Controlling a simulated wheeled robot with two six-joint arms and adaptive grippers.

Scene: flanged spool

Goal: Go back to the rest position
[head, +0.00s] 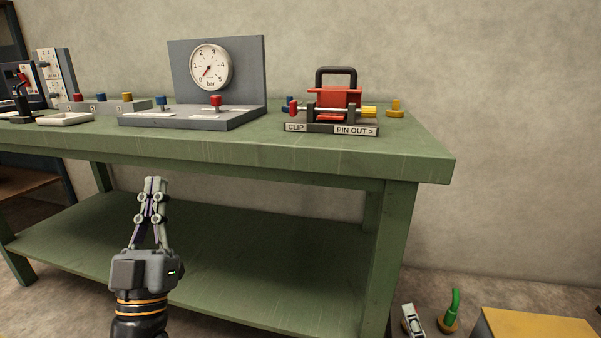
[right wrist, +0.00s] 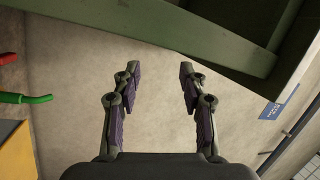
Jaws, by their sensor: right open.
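My left gripper (head: 156,181) points up in front of the green workbench (head: 400,165), below its top edge in the head view. Its fingertips are together and I see nothing held between them. My right gripper (right wrist: 160,67) shows only in the right wrist view. Its two fingers are spread apart, with only bare wall seen between them. A green beam or bench edge (right wrist: 220,50) crosses the top right of that view, beyond the fingertips. No flanged spool can be made out with certainty.
On the bench stand a gauge panel (head: 250,72) and a red clamp fixture (head: 340,97) with a black handle. The lower shelf (head: 230,250) looks empty. At the bottom right are a yellow-topped box (head: 535,324) and a green hose (head: 455,302).

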